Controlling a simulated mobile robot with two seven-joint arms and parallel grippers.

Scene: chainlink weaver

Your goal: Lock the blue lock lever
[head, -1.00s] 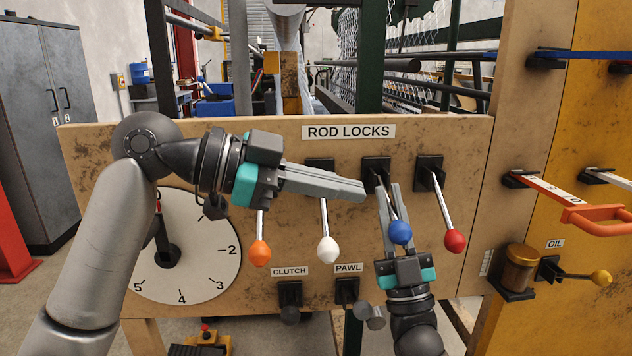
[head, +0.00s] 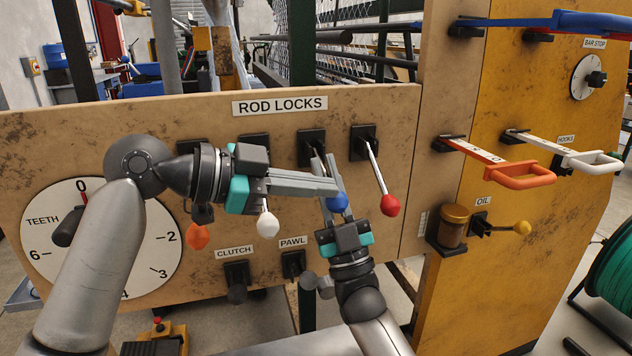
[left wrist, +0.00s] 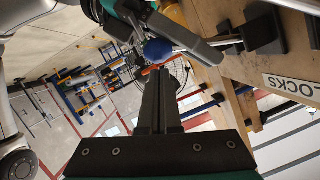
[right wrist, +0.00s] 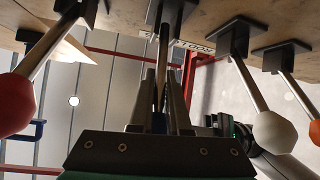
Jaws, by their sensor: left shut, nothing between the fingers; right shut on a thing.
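The blue lock lever has its black mount (head: 311,146) under the ROD LOCKS sign (head: 280,105). It slants down and slightly right to its blue knob (head: 337,203). My right gripper (head: 326,162), coming from below, is shut on the lever's rod. In the right wrist view the rod (right wrist: 163,60) runs between its fingers, and the blue knob (right wrist: 158,122) sits low between them. My left gripper (head: 336,187) is shut and empty. Its fingers cross in front of the lever and hide part of it. In the left wrist view the blue knob (left wrist: 157,50) shows just past its fingertips.
The red-knobbed lever (head: 390,205) is close on the right, and the white-knobbed lever (head: 268,224) hangs on the left below my left gripper. An orange knob (head: 197,236) hangs further left. CLUTCH (head: 236,278) and PAWL (head: 293,264) levers are below.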

